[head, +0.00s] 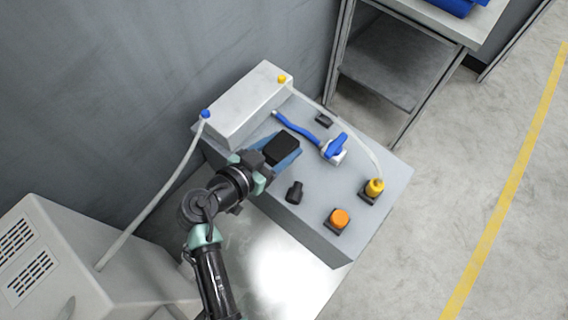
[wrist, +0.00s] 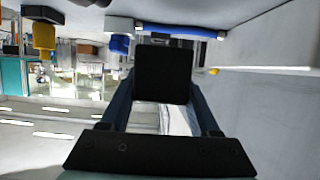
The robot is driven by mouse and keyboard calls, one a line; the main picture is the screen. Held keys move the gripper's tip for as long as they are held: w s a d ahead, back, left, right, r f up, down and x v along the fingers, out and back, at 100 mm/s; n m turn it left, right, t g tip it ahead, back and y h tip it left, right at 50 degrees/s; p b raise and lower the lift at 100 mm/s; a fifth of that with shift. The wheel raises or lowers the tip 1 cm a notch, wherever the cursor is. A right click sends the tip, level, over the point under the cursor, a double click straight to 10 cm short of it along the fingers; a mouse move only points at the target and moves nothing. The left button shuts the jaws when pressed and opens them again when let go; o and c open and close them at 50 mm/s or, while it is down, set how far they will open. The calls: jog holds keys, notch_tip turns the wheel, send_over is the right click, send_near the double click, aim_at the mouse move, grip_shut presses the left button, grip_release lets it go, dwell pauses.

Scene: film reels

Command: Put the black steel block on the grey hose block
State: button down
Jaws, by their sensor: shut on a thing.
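The black steel block (head: 282,149) is held between the blue fingers of my gripper (head: 276,156), above the grey bench top. In the wrist view the black block (wrist: 163,78) sits between the two fingers and hides what is behind it. The grey hose block (head: 243,108) is the long pale box at the back left of the bench, with a blue fitting (head: 205,114) and a yellow fitting (head: 281,79) on it. My gripper is in front of and to the right of it, apart from it. The top of the hose block looks otherwise bare.
A blue-handled valve (head: 335,148) lies right of my gripper. A small black part (head: 294,192), an orange knob (head: 340,218) and a yellow fitting (head: 375,187) stand on the bench (head: 310,236). Pale hoses run from the hose block's fittings. A wall (head: 150,80) stands behind.

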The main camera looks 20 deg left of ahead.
jog(key=shift+w+f+b, duration=0.1)
jog(key=shift+f+b, duration=0.55)
jog(key=shift+f, duration=2.15)
jog(key=shift+f, duration=0.2)
jog(key=shift+c, duration=0.6)
grip_release()
jog(key=shift+f, duration=0.1)
